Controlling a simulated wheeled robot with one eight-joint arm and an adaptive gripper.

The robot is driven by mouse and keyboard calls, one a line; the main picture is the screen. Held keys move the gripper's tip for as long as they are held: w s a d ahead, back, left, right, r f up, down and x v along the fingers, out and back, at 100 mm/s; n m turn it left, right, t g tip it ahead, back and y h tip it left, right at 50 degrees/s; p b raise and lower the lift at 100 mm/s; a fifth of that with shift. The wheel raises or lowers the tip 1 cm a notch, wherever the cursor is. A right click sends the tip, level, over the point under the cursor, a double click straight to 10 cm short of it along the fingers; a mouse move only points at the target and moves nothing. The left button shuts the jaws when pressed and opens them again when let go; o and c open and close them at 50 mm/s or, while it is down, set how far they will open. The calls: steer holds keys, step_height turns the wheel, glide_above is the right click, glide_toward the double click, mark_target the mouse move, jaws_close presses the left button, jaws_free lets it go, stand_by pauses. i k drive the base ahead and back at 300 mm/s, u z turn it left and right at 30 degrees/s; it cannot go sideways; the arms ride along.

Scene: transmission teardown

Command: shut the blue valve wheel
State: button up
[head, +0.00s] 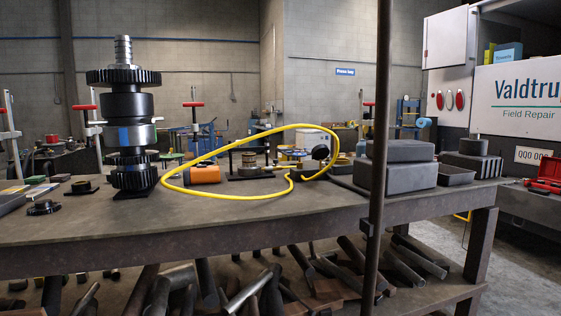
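My gripper is not in view. No valve wheel can be made out for certain. A small light-blue rounded part (424,122) shows behind the dark blocks on the right of the bench; it may be the blue wheel, but it is too small to tell. Its mounting is partly hidden, and I cannot tell whether it is open or shut.
A steel workbench (130,228) spans the front, with a tall gear shaft (128,105), a yellow hose loop (240,197) and dark blocks (408,176) on it. A dark upright pole (380,140) stands in front. Loose pipes (250,290) lie below. Floor is clear at lower right.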

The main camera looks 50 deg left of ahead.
mark_target(299, 155)
steer(key=z, duration=0.05)
steer(key=k, duration=2)
steer(key=u, duration=2.15)
steer(key=i, duration=1)
steer(key=z, duration=0.05)
